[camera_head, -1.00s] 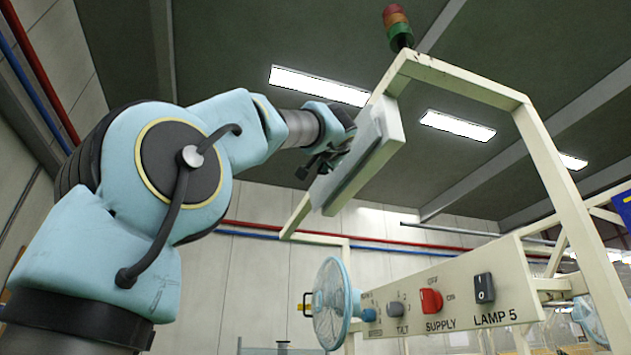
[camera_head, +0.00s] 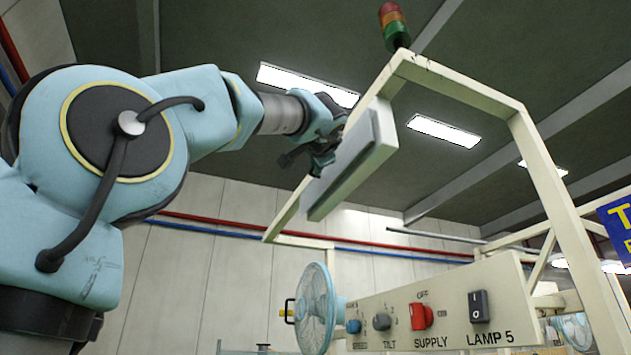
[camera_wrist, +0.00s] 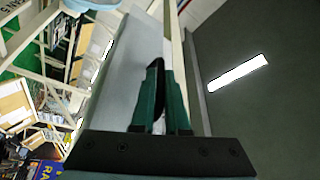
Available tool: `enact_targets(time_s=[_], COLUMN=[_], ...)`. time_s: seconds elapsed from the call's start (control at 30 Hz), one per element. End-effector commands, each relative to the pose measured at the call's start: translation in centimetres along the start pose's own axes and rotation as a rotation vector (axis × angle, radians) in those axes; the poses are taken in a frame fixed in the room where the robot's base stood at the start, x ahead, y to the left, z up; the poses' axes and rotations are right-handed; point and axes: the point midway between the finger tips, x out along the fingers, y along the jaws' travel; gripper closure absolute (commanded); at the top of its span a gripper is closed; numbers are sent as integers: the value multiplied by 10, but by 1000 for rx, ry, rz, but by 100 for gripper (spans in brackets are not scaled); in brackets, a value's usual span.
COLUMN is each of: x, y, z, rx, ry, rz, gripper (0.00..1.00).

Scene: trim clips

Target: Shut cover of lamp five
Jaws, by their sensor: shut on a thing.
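The lamp housing with its pale cover (camera_head: 375,155) hangs tilted on the left side of the cream frame, with a dark strip along its face. My gripper (camera_head: 312,158) is at the left edge of it in the head view. In the wrist view, the green fingers (camera_wrist: 160,95) are close together against the long grey panel of the cover (camera_wrist: 122,75), shut on its edge. The exact contact is partly hidden by the fingers. The LAMP 5 label (camera_head: 490,338) and its black switch (camera_head: 479,306) are on the control panel below.
The cream frame (camera_head: 540,165) with a signal light (camera_head: 393,25) surrounds the lamp. A blue fan (camera_head: 316,308) stands below, beside the control panel (camera_head: 400,310) with its red supply switch (camera_head: 420,316). Open air lies between the lamp and the control panel.

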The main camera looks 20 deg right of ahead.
Motion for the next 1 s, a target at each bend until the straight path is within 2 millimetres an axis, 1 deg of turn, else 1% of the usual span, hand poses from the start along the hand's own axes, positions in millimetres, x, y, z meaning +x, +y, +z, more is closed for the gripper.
enact_targets(time_s=[0.03,0.07,0.13,0.17,0.4,0.47,0.53,0.67,0.8,0.9,1.0], x=[0,0,0,0,-1,-4,-11,-34,-62,-80,-94], y=[0,0,0,0,0,1,1,4,4,3,2], z=[-1,-1,-1,-1,0,0,0,2,2,2,1], rx=[0,0,0,0,-1,-1,-2,-2,-3,-2,-1], ry=[2,2,2,2,2,2,4,5,4,4,3], rz=[-1,-1,-1,-1,-1,-1,-2,-2,-2,-1,-2], gripper=[100,84,77,75,75,75,75,75,75,75,75])
